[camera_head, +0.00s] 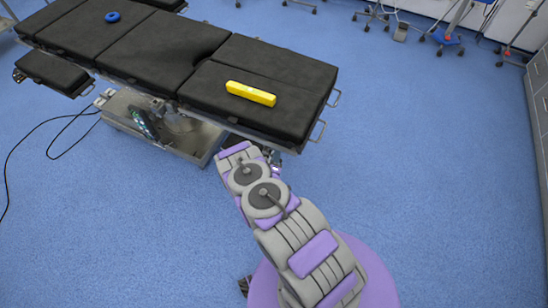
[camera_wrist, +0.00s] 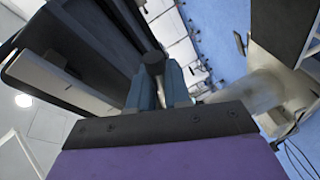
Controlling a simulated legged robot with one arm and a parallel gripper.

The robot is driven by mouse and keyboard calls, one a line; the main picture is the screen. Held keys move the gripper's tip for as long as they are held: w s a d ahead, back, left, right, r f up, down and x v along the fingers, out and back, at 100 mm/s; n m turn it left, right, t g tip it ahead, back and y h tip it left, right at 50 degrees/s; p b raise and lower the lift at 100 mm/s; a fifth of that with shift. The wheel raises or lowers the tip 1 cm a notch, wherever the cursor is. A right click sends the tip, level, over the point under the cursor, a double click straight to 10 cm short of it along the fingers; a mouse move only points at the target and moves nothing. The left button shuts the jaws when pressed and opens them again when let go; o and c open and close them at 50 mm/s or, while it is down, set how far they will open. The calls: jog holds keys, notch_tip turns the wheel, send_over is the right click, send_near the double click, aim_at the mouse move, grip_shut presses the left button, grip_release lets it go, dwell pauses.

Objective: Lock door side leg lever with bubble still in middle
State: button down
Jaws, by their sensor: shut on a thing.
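A yellow spirit level (camera_head: 251,93) lies on the black leg section of the operating table (camera_head: 262,60). Its bubble is too small to make out. In the head view my arm reaches to below the table's near edge, and its end is largely hidden there. In the wrist view my gripper (camera_wrist: 158,85) has its blue fingers closed around a dark lever (camera_wrist: 153,60) with a rounded end. The lever sits under the table, beside the dark underside of a leg section. How far the lever is turned cannot be told.
A blue ring (camera_head: 112,17) lies on the far part of the table. The metal table base (camera_head: 180,135) stands left of my arm. A black cable (camera_head: 35,130) runs over the floor at left. Wheeled stands are at the back right. The blue floor at right is free.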

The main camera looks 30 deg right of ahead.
jog(key=shift+s+d+r+n+g+p, duration=0.15)
jog(key=shift+r+n+g+p, duration=0.15)
jog(key=shift+r+n+p, duration=0.35)
jog(key=shift+s+a+r+n+g+p, duration=0.1)
jog(key=shift+r+n+g+p, duration=0.2)
jog(key=shift+n, duration=0.65)
jog(key=shift+f, duration=0.1)
jog(key=c, duration=1.1)
grip_release()
jog(key=shift+c, duration=0.2)
